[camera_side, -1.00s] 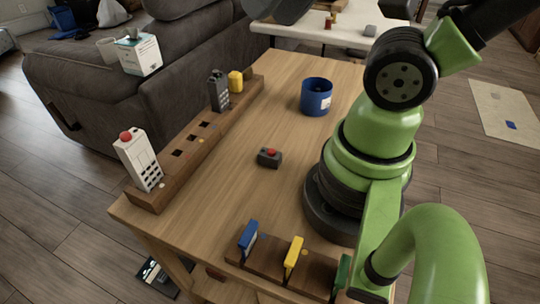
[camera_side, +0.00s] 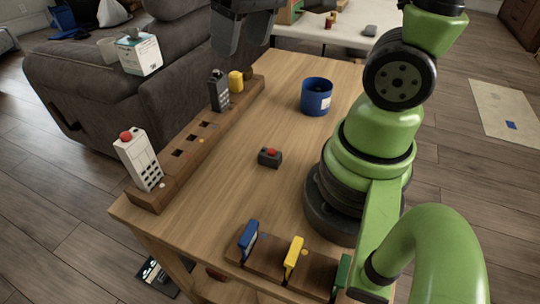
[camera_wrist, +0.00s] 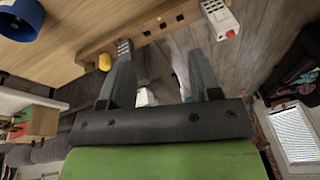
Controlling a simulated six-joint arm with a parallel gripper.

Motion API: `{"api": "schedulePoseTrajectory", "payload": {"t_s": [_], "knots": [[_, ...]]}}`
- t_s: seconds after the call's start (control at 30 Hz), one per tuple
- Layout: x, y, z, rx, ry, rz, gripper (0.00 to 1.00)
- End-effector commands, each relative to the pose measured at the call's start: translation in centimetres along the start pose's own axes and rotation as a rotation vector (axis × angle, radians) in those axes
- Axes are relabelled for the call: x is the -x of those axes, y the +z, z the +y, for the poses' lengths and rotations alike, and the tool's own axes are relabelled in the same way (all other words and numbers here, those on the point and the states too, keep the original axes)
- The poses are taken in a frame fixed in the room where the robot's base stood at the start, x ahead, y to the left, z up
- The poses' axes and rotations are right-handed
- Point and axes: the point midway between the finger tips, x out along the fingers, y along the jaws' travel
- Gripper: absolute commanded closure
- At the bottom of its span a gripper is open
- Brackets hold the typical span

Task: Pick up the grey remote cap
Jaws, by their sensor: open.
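A dark grey remote (camera_side: 219,92) with a small dark cap (camera_side: 215,73) on top stands upright in the far part of the wooden rack (camera_side: 182,166). The remote also shows in the wrist view (camera_wrist: 125,47), close to the tip of my left-hand finger there; its cap is hard to make out in that view. My gripper (camera_side: 236,50) is open and empty, its fingers pointing down above the far end of the rack, seemingly apart from the remote. The open fingers also show in the wrist view (camera_wrist: 160,60).
A white remote (camera_side: 138,162) with a red knob stands at the rack's near end, with empty slots between. A yellow piece (camera_side: 236,82) is beside the grey remote. A blue cup (camera_side: 317,97) and a grey box with red button (camera_side: 269,157) stand on the table.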

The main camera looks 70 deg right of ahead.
Motion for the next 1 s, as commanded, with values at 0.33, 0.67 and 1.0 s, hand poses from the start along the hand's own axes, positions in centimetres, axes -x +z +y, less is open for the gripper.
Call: {"api": "schedulePoseTrajectory", "payload": {"t_s": [0.33, 0.67, 1.0], "knots": [[-11.0, -1.3, 3.5, 0.142, 0.133, -0.424, 0.43], [-16.6, 0.4, 5.7, 0.221, 0.153, -0.624, 0.43], [-20.1, 3.0, 6.6, 0.224, 0.153, -0.632, 0.43]]}}
